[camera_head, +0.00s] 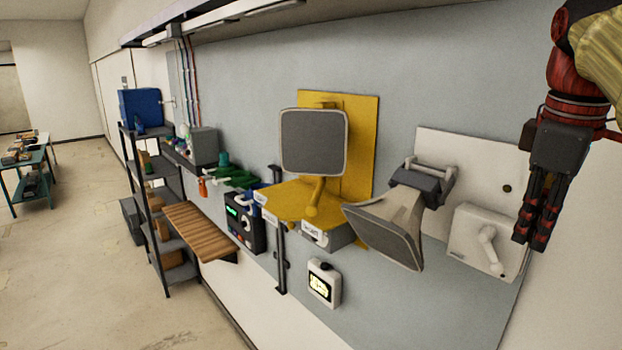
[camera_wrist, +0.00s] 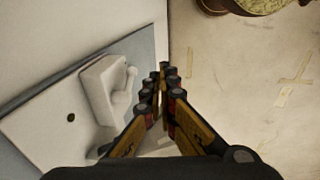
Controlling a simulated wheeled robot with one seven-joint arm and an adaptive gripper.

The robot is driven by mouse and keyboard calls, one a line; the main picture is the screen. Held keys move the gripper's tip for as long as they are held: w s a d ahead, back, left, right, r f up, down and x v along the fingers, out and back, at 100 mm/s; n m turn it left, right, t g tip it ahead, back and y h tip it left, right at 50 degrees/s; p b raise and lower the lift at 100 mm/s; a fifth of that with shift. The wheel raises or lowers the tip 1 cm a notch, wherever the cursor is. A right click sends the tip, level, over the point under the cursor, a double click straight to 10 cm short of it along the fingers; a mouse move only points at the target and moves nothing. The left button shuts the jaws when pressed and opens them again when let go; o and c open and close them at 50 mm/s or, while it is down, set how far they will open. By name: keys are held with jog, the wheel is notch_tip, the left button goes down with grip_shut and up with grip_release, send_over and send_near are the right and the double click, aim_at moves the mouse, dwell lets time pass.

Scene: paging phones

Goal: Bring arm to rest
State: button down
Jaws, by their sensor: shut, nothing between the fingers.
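My gripper (camera_head: 536,212) hangs at the right of the head view, pointing down, with its dark and red fingers together and nothing between them. It is in front of the right end of the wall panel, beside a white box with a lever (camera_head: 489,243), and appears apart from it. In the wrist view my fingers (camera_wrist: 163,80) are closed together. The white lever box also shows there (camera_wrist: 108,88), left of the fingers. My upper arm runs out of the head view at the top right.
A grey horn speaker (camera_head: 390,230) juts from the wall panel. Left of it are a yellow shelf (camera_head: 290,200) with a square grey-faced device (camera_head: 314,142), a small white display box (camera_head: 324,284), a wooden slatted shelf (camera_head: 199,231) and a dark rack (camera_head: 155,230).

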jog(key=w+a+f+m+t+b, duration=0.15)
jog(key=f+m+b, duration=0.25)
jog(key=f, duration=0.8)
jog(key=w+a+f+m+t+b, duration=0.15)
jog(key=f+m+b, duration=0.25)
jog(key=f, duration=0.8)
jog(key=s+a+f+b, duration=0.4)
jog(key=f+b, duration=0.3)
jog(key=f, duration=0.5)
jog(key=s+a+f+b, duration=0.3)
jog(key=s+f+b, duration=0.2)
jog(key=f, duration=0.7)
jog(key=s+a+f+y+b, duration=0.1)
jog(key=s+a+f+b, duration=0.3)
jog(key=f+b, duration=0.5)
notch_tip(320, 180, down, 3)
jog(key=shift+s+a+f+t+b, duration=0.1)
jog(key=shift+s+a+t+b, duration=0.1)
jog(key=shift+a+t+b, duration=0.15)
